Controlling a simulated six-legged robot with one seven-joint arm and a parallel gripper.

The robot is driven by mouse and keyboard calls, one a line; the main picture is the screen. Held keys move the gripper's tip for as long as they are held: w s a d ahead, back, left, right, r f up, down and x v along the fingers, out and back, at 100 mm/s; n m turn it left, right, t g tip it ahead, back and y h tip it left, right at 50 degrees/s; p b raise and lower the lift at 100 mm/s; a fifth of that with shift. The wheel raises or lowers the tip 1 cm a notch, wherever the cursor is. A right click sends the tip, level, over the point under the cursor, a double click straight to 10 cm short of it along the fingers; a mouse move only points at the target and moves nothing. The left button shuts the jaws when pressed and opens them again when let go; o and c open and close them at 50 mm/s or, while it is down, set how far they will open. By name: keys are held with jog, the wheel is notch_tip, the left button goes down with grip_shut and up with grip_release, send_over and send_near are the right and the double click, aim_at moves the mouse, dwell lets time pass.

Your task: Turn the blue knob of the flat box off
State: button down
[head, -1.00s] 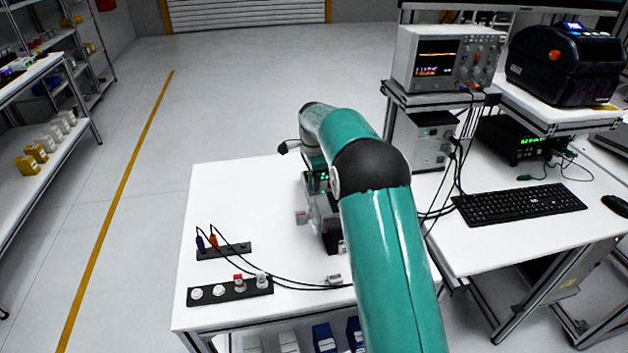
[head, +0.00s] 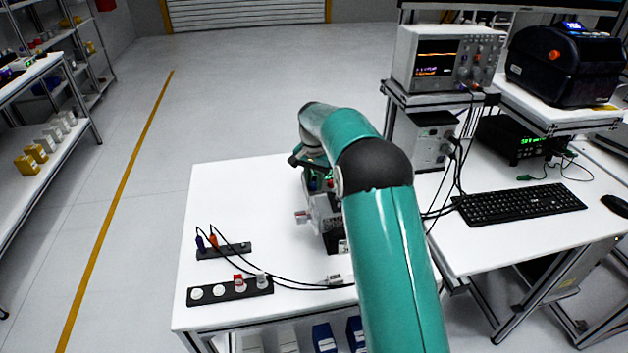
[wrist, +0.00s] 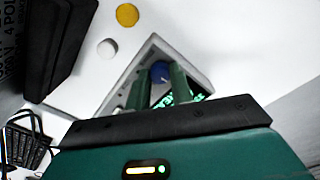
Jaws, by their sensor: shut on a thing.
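In the wrist view the blue knob (wrist: 161,72) sits on the pale grey flat box (wrist: 194,76), which looks turned at an angle below my gripper. My gripper (wrist: 158,75) has its two green fingers on either side of the knob, shut on it. Part of the box and its dark face with green lettering are hidden behind the fingers and gripper body. In the head view my arm covers the gripper and the knob, so neither can be made out clearly there.
A yellow round piece (wrist: 127,15) and a white one (wrist: 107,48) lie near the box. Black strips with plugs (head: 224,251) and round caps (head: 230,291) are at the white table's front left. A keyboard (head: 520,204) and oscilloscope (head: 448,58) stand right. The table's left part is mostly clear.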

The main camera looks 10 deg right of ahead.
aim_at(314, 184)
jog(key=shift+n, duration=0.3)
jog(key=c, duration=1.2)
grip_release()
jog(key=shift+c, duration=0.2)
notch_tip(314, 184, up, 14)
